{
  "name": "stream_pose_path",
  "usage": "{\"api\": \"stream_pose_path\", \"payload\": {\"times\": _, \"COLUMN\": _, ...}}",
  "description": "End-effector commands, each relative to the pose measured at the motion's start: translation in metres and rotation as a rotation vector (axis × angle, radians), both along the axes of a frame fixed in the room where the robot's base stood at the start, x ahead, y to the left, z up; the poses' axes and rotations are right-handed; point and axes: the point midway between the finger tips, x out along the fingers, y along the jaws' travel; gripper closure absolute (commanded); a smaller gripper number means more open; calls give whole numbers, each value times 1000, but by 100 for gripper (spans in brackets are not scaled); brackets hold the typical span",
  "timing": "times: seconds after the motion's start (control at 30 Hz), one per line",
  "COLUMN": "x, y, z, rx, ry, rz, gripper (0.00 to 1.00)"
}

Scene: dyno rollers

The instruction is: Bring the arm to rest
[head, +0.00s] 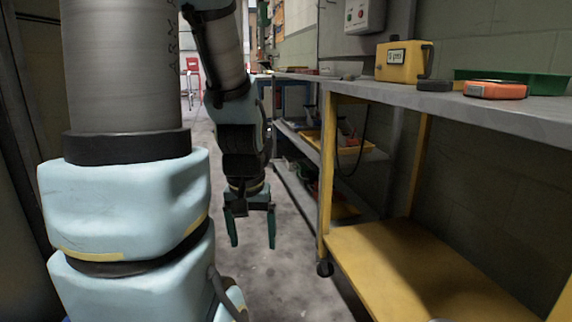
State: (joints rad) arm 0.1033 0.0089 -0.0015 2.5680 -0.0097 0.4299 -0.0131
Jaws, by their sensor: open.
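My gripper (252,228) hangs from my folded arm near the middle of the head view, pointing down. Its two dark green fingers are apart and nothing shows between them. It is above the bare concrete floor, to the left of the workbench, and touches nothing that I can see. My upper arm and a light blue joint fill the left of the view.
A grey-topped workbench (540,114) with a yellow lower shelf (410,262) runs along the right. On it are a yellow box (398,62), an orange device (495,90) and a green tray (550,84). A red stool (192,72) stands far back. The concrete floor (290,285) is clear.

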Motion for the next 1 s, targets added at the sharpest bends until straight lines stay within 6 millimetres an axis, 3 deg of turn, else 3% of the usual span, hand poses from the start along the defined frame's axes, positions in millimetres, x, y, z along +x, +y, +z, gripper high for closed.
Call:
{"api": "stream_pose_path", "payload": {"times": 0.03, "x": 3, "y": -1, "z": 21, "rx": 1, "ry": -2, "rz": -8, "gripper": 16}}
{"api": "stream_pose_path", "payload": {"times": 0.37, "x": 4, "y": -1, "z": 93, "rx": 3, "ry": -4, "rz": -14, "gripper": 16}}
{"api": "stream_pose_path", "payload": {"times": 1.0, "x": 4, "y": -1, "z": 291, "rx": 3, "ry": -4, "rz": -17, "gripper": 16}}
